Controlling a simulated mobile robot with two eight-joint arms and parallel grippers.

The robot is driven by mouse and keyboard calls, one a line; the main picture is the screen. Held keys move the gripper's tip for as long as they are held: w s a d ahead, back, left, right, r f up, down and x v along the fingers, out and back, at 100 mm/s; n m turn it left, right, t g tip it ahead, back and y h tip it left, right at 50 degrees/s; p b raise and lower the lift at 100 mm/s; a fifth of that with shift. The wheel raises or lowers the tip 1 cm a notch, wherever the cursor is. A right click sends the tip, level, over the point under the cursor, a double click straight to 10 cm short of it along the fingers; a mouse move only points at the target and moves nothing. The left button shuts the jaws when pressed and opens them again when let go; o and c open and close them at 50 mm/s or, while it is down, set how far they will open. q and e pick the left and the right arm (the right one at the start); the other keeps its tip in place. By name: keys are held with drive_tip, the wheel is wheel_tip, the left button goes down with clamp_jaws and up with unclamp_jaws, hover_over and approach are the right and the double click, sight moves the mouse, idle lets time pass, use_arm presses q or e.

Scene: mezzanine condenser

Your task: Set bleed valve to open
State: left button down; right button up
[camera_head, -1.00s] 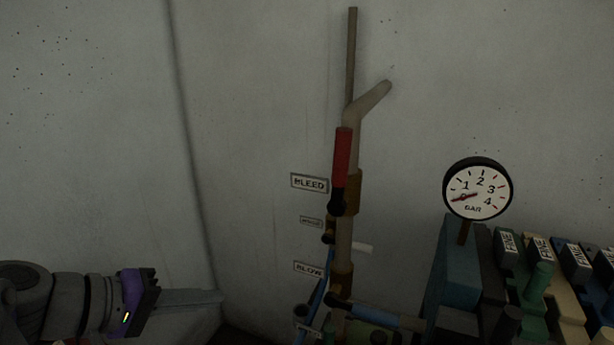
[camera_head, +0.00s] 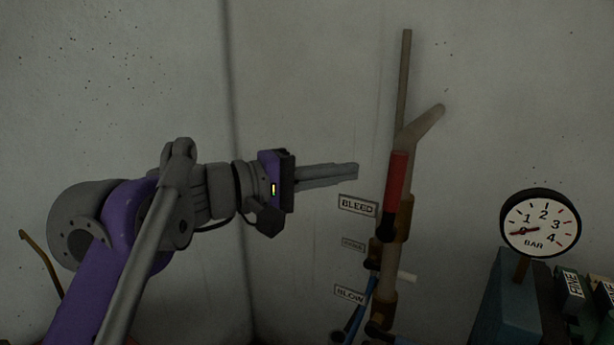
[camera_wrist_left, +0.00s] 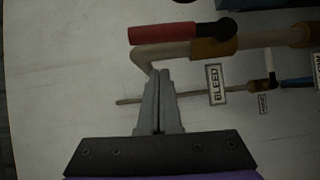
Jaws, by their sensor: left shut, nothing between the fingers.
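The bleed valve's red handle (camera_head: 396,180) stands nearly upright along the pipe, above its dark pivot and brass body (camera_head: 404,218), beside the BLEED label (camera_head: 357,205). In the left wrist view the red handle (camera_wrist_left: 163,34) lies across the top, with the BLEED label (camera_wrist_left: 215,84) to its lower right. My left gripper (camera_head: 356,171) is shut and empty, pointing right, with its tips a little left of the handle in the head view. In the left wrist view its fingertips (camera_wrist_left: 158,73) appear below the handle, with a visible gap. My right gripper is out of view.
A pressure gauge (camera_head: 541,223) stands at the right above a blue box (camera_head: 507,295). Below the bleed valve are another labelled valve, a BLOW label (camera_head: 350,294) and a white lever (camera_head: 407,277).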

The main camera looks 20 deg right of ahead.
sight(388, 178)
use_arm(q)
drive_tip(key=s+d, duration=0.2)
drive_tip(key=shift+s+d+f, duration=0.1)
drive_tip(key=shift+s+d, duration=0.1)
drive_tip(key=shift+d, duration=0.1)
drive_tip(key=shift+s+d+r+m+p, duration=0.2)
drive_tip(key=shift+s+d+m+p, duration=0.3)
drive_tip(key=shift+p, duration=0.5)
drive_tip(key=shift+s+d+f, duration=0.1)
drive_tip(key=shift+y, duration=0.3)
